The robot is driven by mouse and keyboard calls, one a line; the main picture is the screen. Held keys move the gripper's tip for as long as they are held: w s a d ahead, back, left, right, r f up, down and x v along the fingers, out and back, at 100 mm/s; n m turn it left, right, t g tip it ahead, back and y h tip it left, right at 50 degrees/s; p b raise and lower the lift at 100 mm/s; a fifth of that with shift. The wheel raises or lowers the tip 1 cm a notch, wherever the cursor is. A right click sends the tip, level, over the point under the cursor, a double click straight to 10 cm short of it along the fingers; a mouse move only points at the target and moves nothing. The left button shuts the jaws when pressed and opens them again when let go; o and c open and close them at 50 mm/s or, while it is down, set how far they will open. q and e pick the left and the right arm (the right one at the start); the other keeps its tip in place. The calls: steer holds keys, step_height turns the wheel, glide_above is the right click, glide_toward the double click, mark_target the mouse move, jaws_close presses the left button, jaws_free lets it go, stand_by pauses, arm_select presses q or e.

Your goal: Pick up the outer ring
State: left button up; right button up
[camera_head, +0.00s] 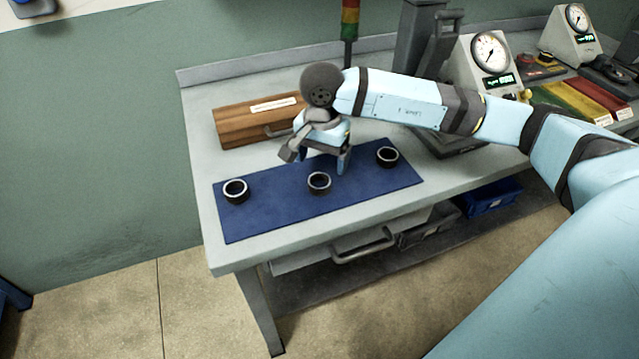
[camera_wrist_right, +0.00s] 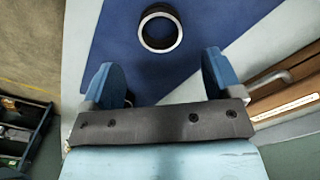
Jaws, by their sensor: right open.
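Three dark rings with silvery rims lie apart on the blue mat (camera_head: 275,212): a left ring (camera_head: 236,198), a middle ring (camera_head: 319,190) and a right ring (camera_head: 387,163). They look alike, so I cannot tell which is the outer ring. My right gripper (camera_head: 318,160) is open and empty above the mat, just behind the middle ring. In the right wrist view, one ring (camera_wrist_right: 160,47) lies beyond the gap between the open blue fingers (camera_wrist_right: 158,78), not between them. My left gripper is not in view.
A wooden box (camera_head: 245,126) with a handle stands behind the mat on the workbench (camera_head: 205,200). A stack light (camera_head: 349,20) rises at the back. The mat's front is clear.

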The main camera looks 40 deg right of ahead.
mark_target(319, 180)
steer(key=f, duration=0.3)
steer(key=a+f, duration=0.1)
steer(key=f, duration=0.1)
steer(key=shift+s+f, duration=0.15)
steer(key=shift+s, duration=0.05)
steer(key=shift+f, duration=0.4)
steer(key=c, duration=1.1)
steer(key=shift+r, duration=0.1)
